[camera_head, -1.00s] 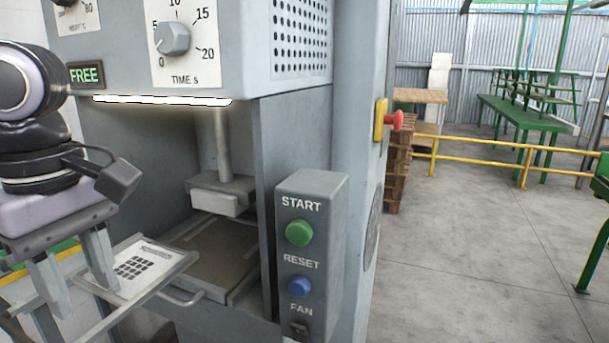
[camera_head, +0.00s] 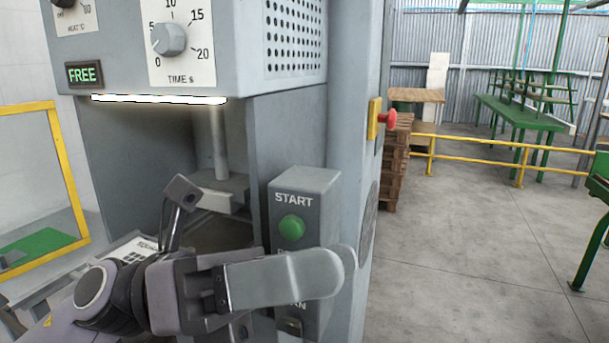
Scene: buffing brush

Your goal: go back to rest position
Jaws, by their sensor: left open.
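My left gripper (camera_head: 341,267) reaches in from the lower left, turned sideways with its fingers pointing right. It is open and I see nothing held in it. Its fingers lie across the front of the grey control box (camera_head: 310,182), hiding the blue RESET button and part of the FAN control. I cannot tell whether they touch the box. The green START button (camera_head: 292,228) shows just above the fingers. My right gripper is not in view.
The grey press (camera_head: 290,130) fills the left half, with a lit FREE sign (camera_head: 83,74). Its labelled tray (camera_head: 137,250) is partly hidden behind my wrist. A yellow frame (camera_head: 62,150) stands left. A red knob (camera_head: 390,119) juts out right. Open floor lies right.

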